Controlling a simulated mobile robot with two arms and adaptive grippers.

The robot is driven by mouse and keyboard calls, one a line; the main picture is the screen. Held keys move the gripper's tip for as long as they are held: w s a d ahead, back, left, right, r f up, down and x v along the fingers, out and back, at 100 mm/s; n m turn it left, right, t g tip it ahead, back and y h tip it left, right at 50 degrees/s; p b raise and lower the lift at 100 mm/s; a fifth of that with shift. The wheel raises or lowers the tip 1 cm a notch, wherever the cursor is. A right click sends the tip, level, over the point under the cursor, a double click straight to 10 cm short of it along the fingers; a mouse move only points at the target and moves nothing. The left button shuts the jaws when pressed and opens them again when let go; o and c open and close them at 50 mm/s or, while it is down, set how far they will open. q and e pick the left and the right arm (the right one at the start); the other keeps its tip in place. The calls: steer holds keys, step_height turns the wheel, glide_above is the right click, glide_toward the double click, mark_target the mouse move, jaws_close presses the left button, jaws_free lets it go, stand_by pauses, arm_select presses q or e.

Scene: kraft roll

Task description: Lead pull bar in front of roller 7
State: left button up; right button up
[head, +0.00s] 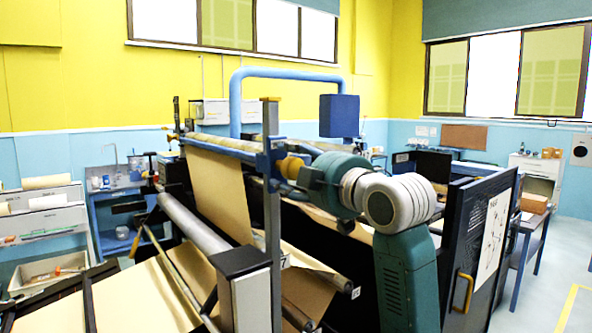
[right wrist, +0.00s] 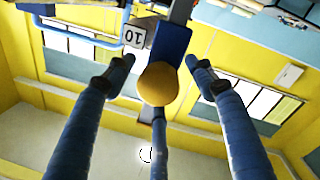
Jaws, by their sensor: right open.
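My right gripper (head: 286,176) reaches to the near end of the machine's upper bar. In the right wrist view its blue fingers (right wrist: 160,70) are spread apart. A rounded yellow-orange end piece (right wrist: 158,84) lies between them, with a gap to each outer fingertip. It sits by a blue bar (right wrist: 170,45) and also shows in the head view (head: 294,167). I cannot tell for sure whether it belongs to the pull bar. A tag reading 10 (right wrist: 134,33) is beside it. My left gripper is not in view.
A grey upright post (head: 271,210) stands close to my right gripper. A black panel with a yellow handle (head: 464,293) is at right. Floor is free at far right.

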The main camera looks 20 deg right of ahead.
jaws_close()
steer(key=shift+d+f+b, duration=0.2)
steer(key=shift+f+b, duration=0.2)
steer(key=shift+f, duration=0.25)
steer(key=shift+w+d, duration=0.1)
steer(key=shift+d, duration=0.05)
